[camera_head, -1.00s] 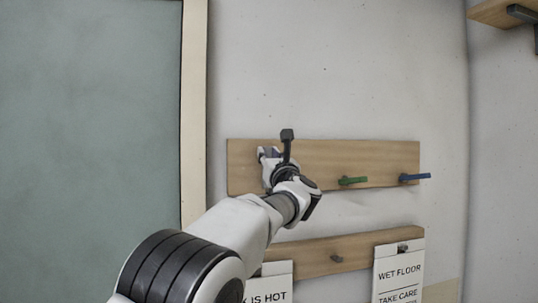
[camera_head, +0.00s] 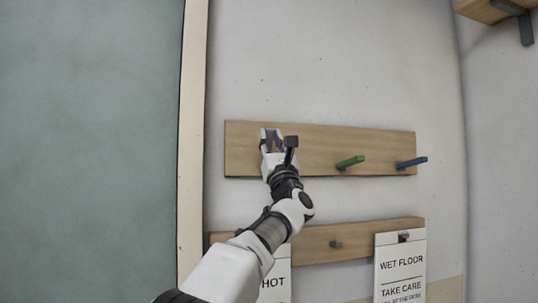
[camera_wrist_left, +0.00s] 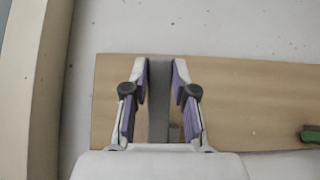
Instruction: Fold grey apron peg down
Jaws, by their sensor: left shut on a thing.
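The grey apron peg (camera_wrist_left: 158,100) shows in the left wrist view as a dark grey bar between the two purple-padded fingers. My left gripper (camera_head: 271,138) is shut on it, in front of the left part of the upper wooden board (camera_head: 320,138). In the left wrist view the gripper (camera_wrist_left: 160,82) has a finger on each side of the peg. A small grey-brown piece, perhaps the peg's mount, shows beside the bar's lower end. In the head view the gripper mostly hides the peg. My right gripper is in neither view.
A green peg (camera_head: 349,162) and a blue peg (camera_head: 411,162) stick out farther right on the board. A lower board (camera_head: 360,235) carries signs, including a wet floor sign (camera_head: 400,268). A shelf (camera_head: 485,10) is at upper right.

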